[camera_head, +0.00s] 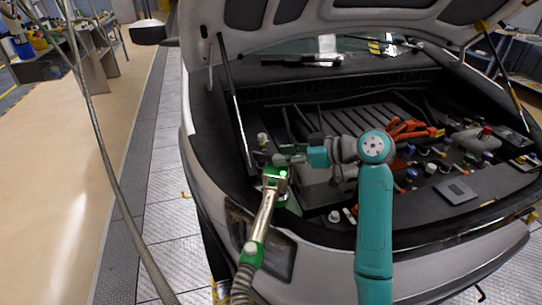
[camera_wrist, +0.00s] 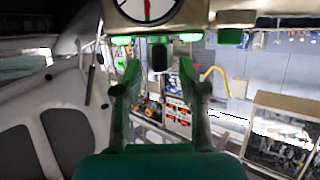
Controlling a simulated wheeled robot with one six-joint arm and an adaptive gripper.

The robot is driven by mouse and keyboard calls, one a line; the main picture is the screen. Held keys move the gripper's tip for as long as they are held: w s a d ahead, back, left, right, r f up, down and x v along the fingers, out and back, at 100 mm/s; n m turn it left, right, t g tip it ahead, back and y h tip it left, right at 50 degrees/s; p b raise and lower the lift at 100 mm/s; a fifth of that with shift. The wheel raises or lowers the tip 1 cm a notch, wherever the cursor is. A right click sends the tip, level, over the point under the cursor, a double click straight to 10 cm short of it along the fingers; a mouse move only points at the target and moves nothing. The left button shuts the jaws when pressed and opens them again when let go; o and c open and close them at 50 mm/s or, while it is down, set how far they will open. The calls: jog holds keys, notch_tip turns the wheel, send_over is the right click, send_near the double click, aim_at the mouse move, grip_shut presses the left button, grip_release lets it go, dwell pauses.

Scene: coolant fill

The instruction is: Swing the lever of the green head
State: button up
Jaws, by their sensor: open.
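The green head (camera_head: 276,176) is at the end of a metal-tubed nozzle at the car bay's front left, with a bright green light on it. In the wrist view its metal body, with a round dial (camera_wrist: 146,8), spans the top, with lit green parts beneath. A dark block (camera_wrist: 159,58), perhaps the lever's end, hangs between my fingertips; I cannot tell whether they touch it. My gripper (camera_head: 282,160) is open just above and beside the head, and its two fingers also show in the wrist view (camera_wrist: 160,72). The lever is not clear in the head view.
A ribbed hose (camera_head: 242,285) runs down from the nozzle's lower green joint (camera_head: 253,250). The open car bay (camera_head: 365,115) holds several coloured caps and orange connectors (camera_head: 410,130). A raised lid (camera_head: 350,15) and its left strut (camera_head: 235,100) stand close by.

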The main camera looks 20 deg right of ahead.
aim_at(271, 155)
jog(key=shift+x, duration=2.3)
jog(key=shift+s, duration=0.1)
grip_shut()
